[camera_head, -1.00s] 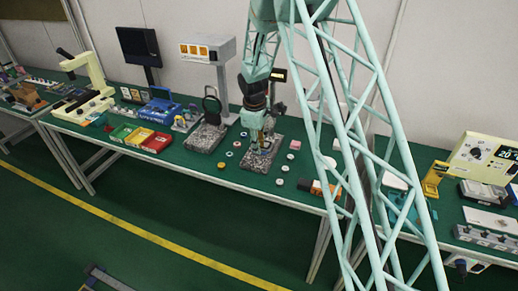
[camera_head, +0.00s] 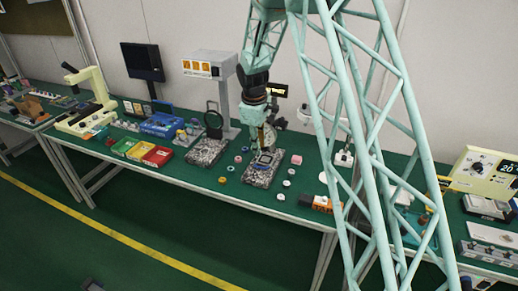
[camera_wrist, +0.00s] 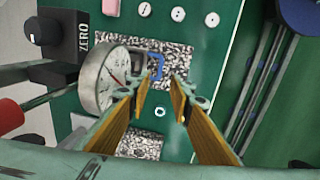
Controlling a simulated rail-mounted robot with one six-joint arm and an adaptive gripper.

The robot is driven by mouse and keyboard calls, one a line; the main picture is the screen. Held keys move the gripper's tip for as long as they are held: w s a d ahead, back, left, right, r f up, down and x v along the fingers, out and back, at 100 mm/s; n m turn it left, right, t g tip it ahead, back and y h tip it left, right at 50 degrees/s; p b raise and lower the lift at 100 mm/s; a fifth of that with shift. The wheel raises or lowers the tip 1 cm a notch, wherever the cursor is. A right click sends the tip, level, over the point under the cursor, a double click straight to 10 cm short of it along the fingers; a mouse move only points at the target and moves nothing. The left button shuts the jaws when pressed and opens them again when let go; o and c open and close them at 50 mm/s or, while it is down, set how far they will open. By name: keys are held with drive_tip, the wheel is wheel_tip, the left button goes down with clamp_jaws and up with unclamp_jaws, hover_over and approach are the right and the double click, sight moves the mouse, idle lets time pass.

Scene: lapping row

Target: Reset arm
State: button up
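My gripper (camera_wrist: 160,86) is open and empty, its two gold-padded fingers apart in the wrist view. In the head view my gripper (camera_head: 258,138) hangs above the right speckled granite plate (camera_head: 256,180). A blue bracket-like item (camera_head: 265,159) lies on that plate; in the wrist view the blue item (camera_wrist: 156,68) shows beyond the fingertips. A round white dial gauge (camera_wrist: 112,82) stands just left of the fingers in the wrist view. Whether it touches a finger I cannot tell.
A second granite plate (camera_head: 203,154) with a dark ring stand is to the left. Small discs (camera_head: 280,197) and a pink block (camera_head: 297,160) lie around the plate. Red, yellow and green bins (camera_head: 157,156) stand farther left. The green bench front (camera_head: 240,190) is mostly clear.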

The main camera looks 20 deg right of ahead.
drive_tip(key=shift+r, duration=0.1)
idle(0.3)
drive_tip(key=s+r+m+t, duration=0.1)
drive_tip(key=s+r+m, duration=0.4)
drive_tip(key=s+r, duration=2.15)
drive_tip(key=s+a+r+m, duration=0.1)
drive_tip(key=s+r+m, duration=0.2)
drive_tip(key=s, duration=1.3)
drive_tip(key=s+r+m+t+y, duration=0.1)
drive_tip(key=s+r+m, duration=0.2)
drive_tip(key=s, duration=1.3)
drive_tip(key=shift+s+a+r, duration=0.25)
drive_tip(key=shift+a+r, duration=0.1)
